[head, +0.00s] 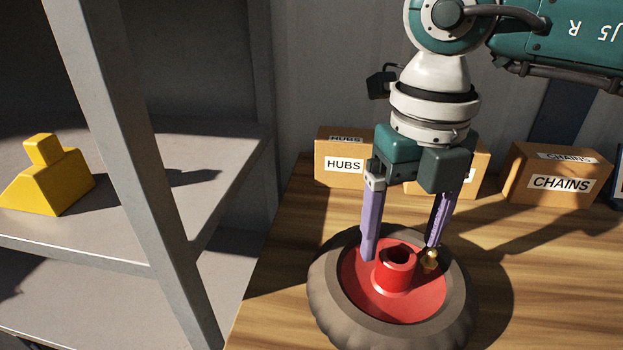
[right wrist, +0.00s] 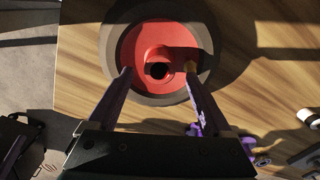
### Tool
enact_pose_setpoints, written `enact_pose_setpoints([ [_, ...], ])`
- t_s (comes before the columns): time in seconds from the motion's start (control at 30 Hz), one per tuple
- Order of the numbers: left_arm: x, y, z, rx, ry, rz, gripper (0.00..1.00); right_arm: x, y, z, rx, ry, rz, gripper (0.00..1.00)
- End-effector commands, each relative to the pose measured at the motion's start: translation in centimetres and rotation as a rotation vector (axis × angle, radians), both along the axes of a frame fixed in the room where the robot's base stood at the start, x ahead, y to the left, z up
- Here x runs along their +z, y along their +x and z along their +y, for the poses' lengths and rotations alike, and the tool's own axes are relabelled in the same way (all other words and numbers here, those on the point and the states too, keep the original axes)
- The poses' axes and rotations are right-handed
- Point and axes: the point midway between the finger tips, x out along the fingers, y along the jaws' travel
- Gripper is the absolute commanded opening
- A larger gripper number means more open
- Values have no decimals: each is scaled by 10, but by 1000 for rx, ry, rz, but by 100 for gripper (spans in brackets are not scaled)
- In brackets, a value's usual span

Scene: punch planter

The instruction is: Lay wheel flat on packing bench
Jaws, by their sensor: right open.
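The wheel (head: 325,310) has a dark grey tyre and a red centre with a raised hub. It lies flat on the wooden packing bench (head: 550,270). In the right wrist view the wheel (right wrist: 140,40) shows from above. My right gripper (head: 402,252) is upright over the wheel with its purple fingers apart, one on each side of the red hub. The fingers are open and do not close on the hub. A small brass valve (head: 429,260) stands by the right finger. Whether the fingertips touch the red disc I cannot tell. My left gripper is not in view.
Cardboard boxes marked HUBS (head: 343,165) and CHAINS (head: 553,183) stand along the back of the bench, with another box partly hidden behind my right gripper. A grey metal shelf (head: 200,190) at the left holds a yellow block (head: 48,185). Bench right of the wheel is clear.

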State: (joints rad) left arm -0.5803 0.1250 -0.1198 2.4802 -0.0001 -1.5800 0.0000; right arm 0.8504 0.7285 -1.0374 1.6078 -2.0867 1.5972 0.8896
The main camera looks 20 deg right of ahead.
Motion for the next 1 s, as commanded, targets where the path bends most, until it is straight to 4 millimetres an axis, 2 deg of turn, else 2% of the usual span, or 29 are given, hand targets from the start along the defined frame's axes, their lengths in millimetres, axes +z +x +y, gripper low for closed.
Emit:
enact_pose_setpoints([
  [0.03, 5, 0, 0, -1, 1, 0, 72, 15, 1, 0, 2, 0, -6, 84],
  [0.1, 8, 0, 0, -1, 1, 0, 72, 32, 1, 0, 3, 1, -6, 84],
  [0.3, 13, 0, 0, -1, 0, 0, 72, 74, 1, 1, 3, 2, -6, 84],
  [0.43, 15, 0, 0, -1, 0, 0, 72, 92, 1, 1, 2, 3, -5, 84],
  [0.57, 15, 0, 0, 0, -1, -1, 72, 97, 0, 10, 20, 35, -4, 84],
  [0.67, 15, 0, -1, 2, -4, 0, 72, 92, -7, 51, 91, 197, -8, 84],
  [0.77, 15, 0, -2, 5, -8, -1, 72, 98, -24, 133, 188, 546, -29, 84],
  [0.8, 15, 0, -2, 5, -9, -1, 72, 112, -34, 170, 209, 726, -45, 84],
  [0.87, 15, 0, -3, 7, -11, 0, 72, 145, -45, 217, 203, 1013, -78, 84],
  [0.9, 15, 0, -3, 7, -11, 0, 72, 172, -49, 240, 168, 1199, -107, 84],
  [0.97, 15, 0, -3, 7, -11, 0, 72, 216, -47, 258, 68, 1462, -159, 84],
  [1.0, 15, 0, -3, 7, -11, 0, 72, 244, -40, 260, -29, 1621, -197, 84],
])
